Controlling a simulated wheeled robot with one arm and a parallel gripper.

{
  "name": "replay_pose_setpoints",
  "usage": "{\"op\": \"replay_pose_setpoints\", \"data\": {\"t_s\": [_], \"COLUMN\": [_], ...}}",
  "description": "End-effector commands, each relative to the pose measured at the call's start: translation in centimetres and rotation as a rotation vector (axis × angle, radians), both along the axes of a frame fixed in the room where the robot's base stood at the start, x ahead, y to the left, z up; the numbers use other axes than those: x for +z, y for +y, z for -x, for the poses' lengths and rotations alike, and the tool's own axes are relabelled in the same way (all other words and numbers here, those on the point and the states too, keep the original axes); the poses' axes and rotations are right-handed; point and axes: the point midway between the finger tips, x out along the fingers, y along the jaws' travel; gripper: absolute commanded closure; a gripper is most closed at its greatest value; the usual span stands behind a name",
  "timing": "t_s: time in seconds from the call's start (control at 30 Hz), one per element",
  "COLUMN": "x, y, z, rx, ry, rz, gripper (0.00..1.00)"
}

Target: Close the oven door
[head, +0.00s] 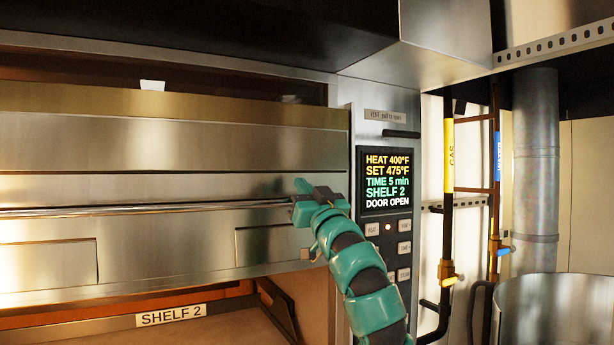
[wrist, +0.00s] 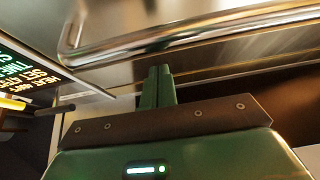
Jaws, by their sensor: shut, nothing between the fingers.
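The oven door (head: 150,150) is a wide brushed-metal panel across the left of the head view. A long horizontal handle bar (head: 150,210) runs along it. Gaps show above and below the panel, and the display (head: 386,185) reads DOOR OPEN. My gripper (head: 300,207) is at the right end of the handle. In the wrist view the shut green fingers (wrist: 157,82) point at the door just below the handle bar (wrist: 170,38), whose bent end is at the upper left. The fingers hold nothing. I cannot tell whether they touch the door or bar.
The control panel (head: 388,230) with buttons stands right of the door, close to my arm. A SHELF 2 label (head: 171,316) marks the lit opening below. Gas and water pipes (head: 449,190) and a metal drum (head: 555,310) are farther right. A metal hood overhangs above.

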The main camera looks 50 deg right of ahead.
Motion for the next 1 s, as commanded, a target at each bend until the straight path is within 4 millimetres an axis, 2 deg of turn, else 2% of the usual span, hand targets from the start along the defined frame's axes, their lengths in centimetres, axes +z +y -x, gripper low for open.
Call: {"op": "replay_pose_setpoints", "data": {"t_s": [0.1, 0.3, 0.83, 1.0], "x": [-1.0, -1.7, -2.2, -4.2], "y": [-0.2, -0.1, 0.0, -0.1], "z": [-0.3, -0.3, -0.5, -1.9], "rx": [-0.002, 0.000, 0.002, 0.004], "ry": [0.005, -0.001, 0.000, 0.004], "rz": [-0.002, 0.002, 0.000, -0.004], "gripper": [1.00, 1.00, 1.00, 1.00]}}
